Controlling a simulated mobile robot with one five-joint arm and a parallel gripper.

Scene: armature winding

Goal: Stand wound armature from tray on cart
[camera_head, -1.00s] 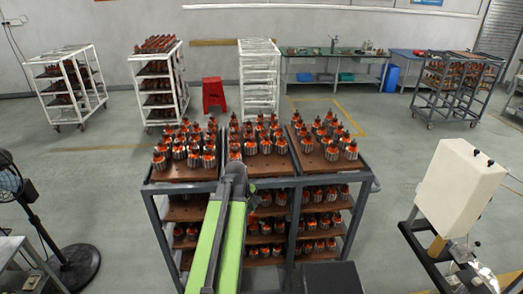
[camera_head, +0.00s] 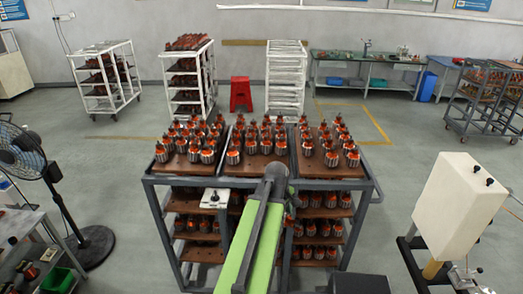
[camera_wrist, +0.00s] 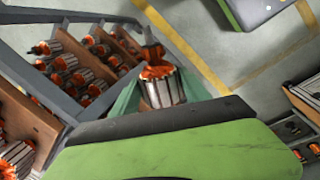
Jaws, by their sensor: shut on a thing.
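The cart (camera_head: 151,205) stands ahead in the head view, a dark frame with three brown trays (camera_head: 318,171) on top, holding several wound armatures (camera_head: 307,146) upright. Lower shelves hold more. My green arm reaches over the cart's front middle; my gripper is not visible in the head view. In the wrist view, my gripper (camera_wrist: 160,95) is shut on one armature (camera_wrist: 159,90) with a striped metal core, orange winding and dark shaft end. Its lower part is hidden behind the gripper body. Racked armatures (camera_wrist: 75,65) show to the left, apart from it.
A fan (camera_head: 22,155) and a bench with a green bin (camera_head: 58,280) stand at left. A white-boxed machine (camera_head: 459,212) stands at right. White racks (camera_head: 187,85), a red stool (camera_head: 241,95) and a green workbench (camera_head: 365,60) line the back. Open floor lies behind the cart.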

